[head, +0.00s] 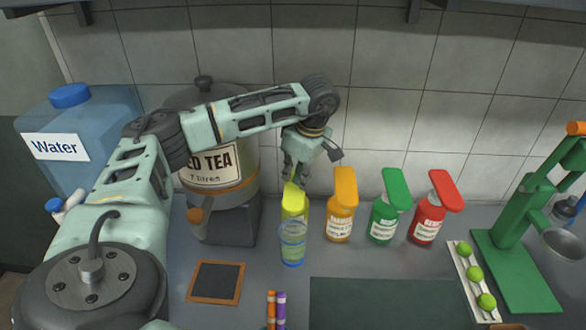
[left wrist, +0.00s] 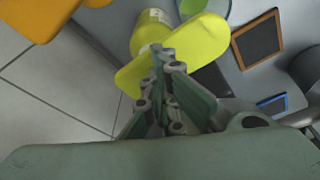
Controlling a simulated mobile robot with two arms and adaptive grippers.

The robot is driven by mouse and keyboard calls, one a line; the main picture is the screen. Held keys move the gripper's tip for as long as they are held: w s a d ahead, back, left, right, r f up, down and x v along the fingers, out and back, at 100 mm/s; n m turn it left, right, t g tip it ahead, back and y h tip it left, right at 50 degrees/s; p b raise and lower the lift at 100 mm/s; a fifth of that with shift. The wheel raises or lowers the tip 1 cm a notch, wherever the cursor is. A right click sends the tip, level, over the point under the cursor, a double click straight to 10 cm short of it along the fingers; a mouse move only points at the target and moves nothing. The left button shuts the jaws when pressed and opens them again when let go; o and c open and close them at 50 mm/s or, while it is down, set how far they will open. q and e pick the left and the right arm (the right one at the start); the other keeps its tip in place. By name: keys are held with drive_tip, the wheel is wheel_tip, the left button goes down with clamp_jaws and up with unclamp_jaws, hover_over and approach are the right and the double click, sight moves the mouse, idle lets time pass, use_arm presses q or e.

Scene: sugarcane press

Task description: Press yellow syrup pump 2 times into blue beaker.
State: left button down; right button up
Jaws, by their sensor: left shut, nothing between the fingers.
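The yellow syrup pump (head: 294,199) stands on the counter, left of the orange pump, partly hidden by the blue beaker. The clear blue beaker (head: 292,246) stands upright just in front of it, under the pump's front side. My left gripper (head: 290,180) is shut and empty, pointing down at the yellow pump's top. In the left wrist view the shut fingertips (left wrist: 162,50) lie over the yellow pump head (left wrist: 185,55); I cannot tell whether they touch. The beaker's rim (left wrist: 240,12) shows at the top edge there. My right gripper is not in view.
Orange (head: 341,205), green (head: 388,207) and red (head: 434,208) pumps stand to the right. A tea dispenser (head: 217,158) and a water container (head: 75,130) stand left. A small framed board (head: 216,282) and two markers (head: 276,309) lie in front. A green press (head: 514,235) is far right.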

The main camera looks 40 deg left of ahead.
use_arm(q)
drive_tip(key=shift+w+a+r+p, duration=0.1)
drive_tip(key=shift+a+r+p, duration=0.15)
drive_tip(key=shift+r, duration=0.25)
drive_tip(key=shift+w+a+r+p, duration=0.1)
drive_tip(key=shift+r+p, duration=0.25)
drive_tip(key=shift+r, duration=0.1)
drive_tip(key=shift+w+a+r+p, duration=0.15)
drive_tip(key=shift+a+r+p, duration=0.2)
drive_tip(key=shift+r+p, duration=0.15)
drive_tip(key=shift+d, duration=0.2)
drive_tip(key=shift+f, duration=0.2)
